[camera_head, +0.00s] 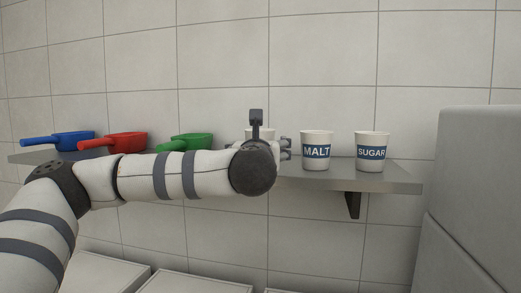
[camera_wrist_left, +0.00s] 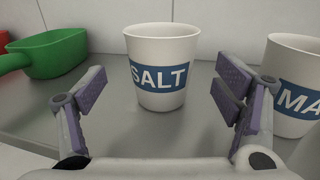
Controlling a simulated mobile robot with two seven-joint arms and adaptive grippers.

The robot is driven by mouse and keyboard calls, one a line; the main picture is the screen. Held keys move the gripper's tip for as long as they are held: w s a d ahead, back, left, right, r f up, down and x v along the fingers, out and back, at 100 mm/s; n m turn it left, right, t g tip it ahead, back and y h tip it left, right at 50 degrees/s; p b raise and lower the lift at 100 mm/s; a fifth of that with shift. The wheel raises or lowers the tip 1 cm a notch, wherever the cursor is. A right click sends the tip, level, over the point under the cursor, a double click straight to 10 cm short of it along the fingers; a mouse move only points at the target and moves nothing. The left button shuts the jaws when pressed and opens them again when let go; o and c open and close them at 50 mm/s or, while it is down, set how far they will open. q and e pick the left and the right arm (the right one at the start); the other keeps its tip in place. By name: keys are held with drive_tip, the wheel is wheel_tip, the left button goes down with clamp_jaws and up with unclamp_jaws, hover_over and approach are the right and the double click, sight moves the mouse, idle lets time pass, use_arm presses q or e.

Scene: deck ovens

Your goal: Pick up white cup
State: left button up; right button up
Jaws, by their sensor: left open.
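A white cup with a blue SALT band (camera_wrist_left: 161,50) stands upright on the shelf, in the middle of the left wrist view. My left gripper (camera_wrist_left: 160,97) is open, with one finger on each side in front of this cup and nothing held. In the head view my wrist hides most of the SALT cup (camera_head: 263,133); only part of its rim shows. A white MALT cup (camera_head: 317,151) stands to its right and also shows in the left wrist view (camera_wrist_left: 296,84). A white SUGAR cup (camera_head: 372,152) stands farther right.
The grey metal shelf (camera_head: 400,181) is fixed to a tiled wall. A green scoop (camera_head: 192,142), a red scoop (camera_head: 125,142) and a blue scoop (camera_head: 72,141) lie left of the cups. A grey cabinet (camera_head: 478,200) stands at the right.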

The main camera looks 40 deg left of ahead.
use_arm(q)
drive_tip(key=x, duration=0.2)
drive_tip(key=shift+w+a, duration=0.2)
drive_tip(key=shift+w, duration=0.15)
drive_tip(key=c, duration=1.3)
drive_tip(key=shift+r, duration=0.1)
